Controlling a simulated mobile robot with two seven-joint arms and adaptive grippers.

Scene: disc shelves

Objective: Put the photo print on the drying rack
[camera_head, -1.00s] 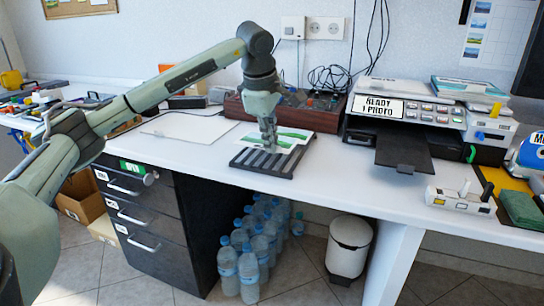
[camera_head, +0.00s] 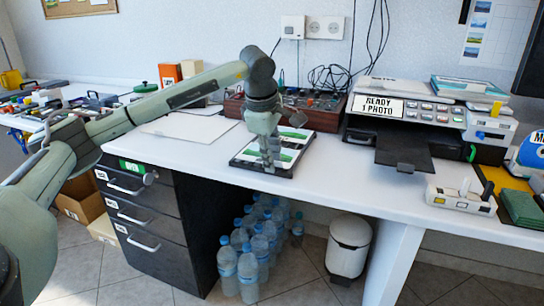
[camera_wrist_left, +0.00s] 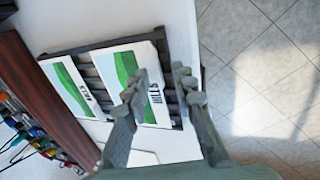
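My left gripper (camera_head: 267,164) is low over the drying rack (camera_head: 261,174), a dark slatted rack near the table's front edge. A white and green photo print (camera_head: 286,157) marked HILLS lies on the rack's near part. A second similar print (camera_head: 292,136) lies behind it. In the left wrist view the fingers (camera_wrist_left: 160,84) stand apart with a gap between them, one over the HILLS print (camera_wrist_left: 124,66), the other beyond its edge. Both prints appear to lie on the rack (camera_wrist_left: 162,44). My right gripper is not in view.
A printer (camera_head: 405,108) with a READY 1 PHOTO sign and a dark empty output tray (camera_head: 404,150) stands to the right. A brown panel with cables (camera_head: 325,118) is behind the rack. A white sheet (camera_head: 188,127) lies to the left. The table between rack and printer is clear.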

